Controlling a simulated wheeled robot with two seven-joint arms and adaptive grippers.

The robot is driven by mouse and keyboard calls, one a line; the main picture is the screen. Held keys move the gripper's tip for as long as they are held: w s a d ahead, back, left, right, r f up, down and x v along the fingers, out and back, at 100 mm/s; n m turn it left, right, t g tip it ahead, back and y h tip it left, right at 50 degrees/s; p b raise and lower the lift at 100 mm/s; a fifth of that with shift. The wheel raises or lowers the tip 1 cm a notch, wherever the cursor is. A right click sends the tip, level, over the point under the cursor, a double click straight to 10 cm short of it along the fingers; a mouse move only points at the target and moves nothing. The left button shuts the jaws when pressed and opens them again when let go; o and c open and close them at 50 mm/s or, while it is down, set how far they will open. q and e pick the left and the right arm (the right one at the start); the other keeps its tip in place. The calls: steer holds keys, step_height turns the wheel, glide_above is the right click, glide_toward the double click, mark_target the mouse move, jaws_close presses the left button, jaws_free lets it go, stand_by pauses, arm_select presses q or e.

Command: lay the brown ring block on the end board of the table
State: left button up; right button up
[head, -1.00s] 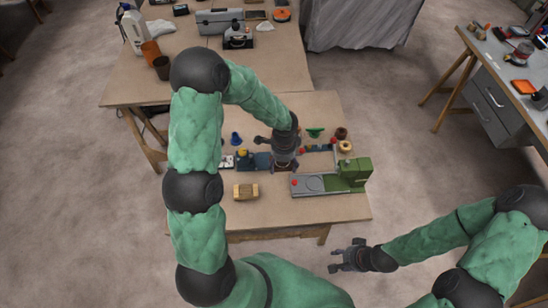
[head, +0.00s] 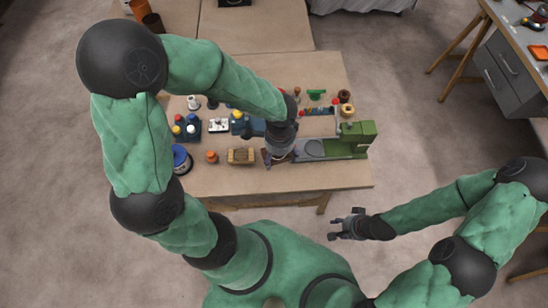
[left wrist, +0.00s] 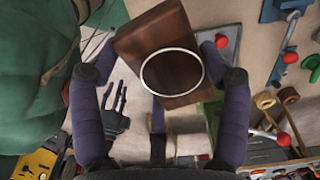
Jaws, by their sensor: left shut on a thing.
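My left gripper (head: 275,158) is over the front middle of the near table (head: 225,182). In the left wrist view its two fingers are closed on the brown ring block (left wrist: 135,42), a dark wooden block with a pale ring around a round brown face. The block sits tilted between the fingertips. In the head view the gripper mostly hides it. I cannot make out a separate end board on the table top. My right gripper (head: 346,225) is open and empty, off the table's front edge; it also shows in the left wrist view (left wrist: 115,108).
A green and grey machine (head: 356,138) stands right of my left gripper. A tan wooden block (head: 241,156), an orange-red item (head: 211,157) and a blue tin (head: 181,158) lie to its left. Several small items line the back. The table's front strip is clear.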

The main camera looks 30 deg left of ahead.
arm_select(q)
steer(key=s+d+f+n+b, duration=0.1)
steer(key=s+f+n+b, duration=0.15)
steer(key=s, duration=0.35)
steer(key=shift+m, duration=0.45)
steer(key=w+a+f+b, duration=0.1)
steer(key=w+a+f, duration=0.1)
steer(key=w+f, duration=0.1)
steer(key=w+a+f+b, duration=0.2)
steer(key=w+f, duration=0.1)
steer(key=w, duration=0.1)
steer(key=w+a+f+b, duration=0.1)
steer(key=w+f, duration=0.1)
steer(key=w, duration=0.2)
steer(key=shift+w+a+f+b, duration=0.2)
steer(key=shift+a+f+b, duration=0.1)
steer(key=shift+a+f, duration=0.1)
steer(key=shift+w+f, duration=0.1)
steer(key=shift+f, duration=0.1)
steer(key=shift+w+a+f+b, duration=0.1)
steer(key=shift+f+b, duration=0.35)
steer(key=shift+f, duration=0.4)
steer(key=shift+w+a+f+b, duration=0.1)
steer(key=shift+f+b, duration=0.35)
steer(key=shift+f, duration=0.4)
